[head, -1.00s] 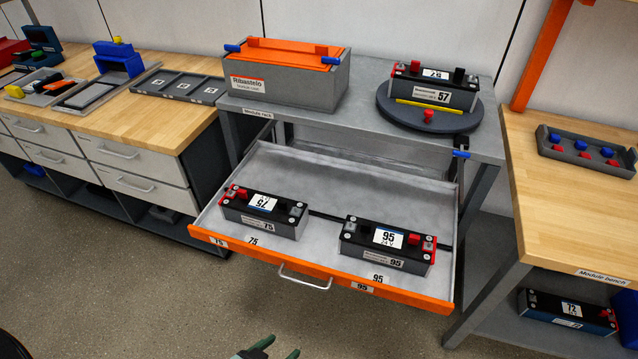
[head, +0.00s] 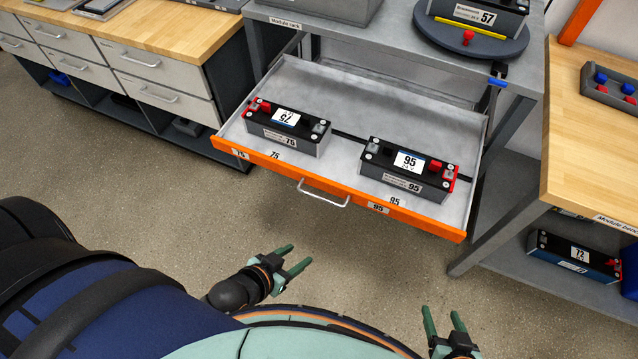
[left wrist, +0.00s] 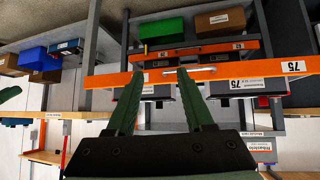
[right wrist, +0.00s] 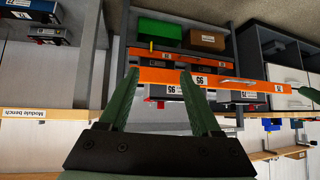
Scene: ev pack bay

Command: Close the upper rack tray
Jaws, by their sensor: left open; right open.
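The upper rack tray (head: 345,98) is pulled out of the module rack. It has a grey floor, an orange front and a silver bar handle (head: 323,194). Module 75 (head: 287,128) stands in its left part and module 95 (head: 408,170) in its right part. My left gripper (head: 297,257) is open and empty, in front of the tray and apart from the handle. My right gripper (head: 442,318) is open and empty, nearer to me and to the right. The orange front also shows in the left wrist view (left wrist: 110,80) and the right wrist view (right wrist: 235,81).
The rack top holds a turntable (head: 470,45) with module 57 (head: 487,17). A drawer bench (head: 160,50) stands left and the module bench (head: 590,150) right, with module 72 (head: 575,257) below it. A lower orange-fronted tray (left wrist: 200,50) shows in the left wrist view. The floor before the tray is clear.

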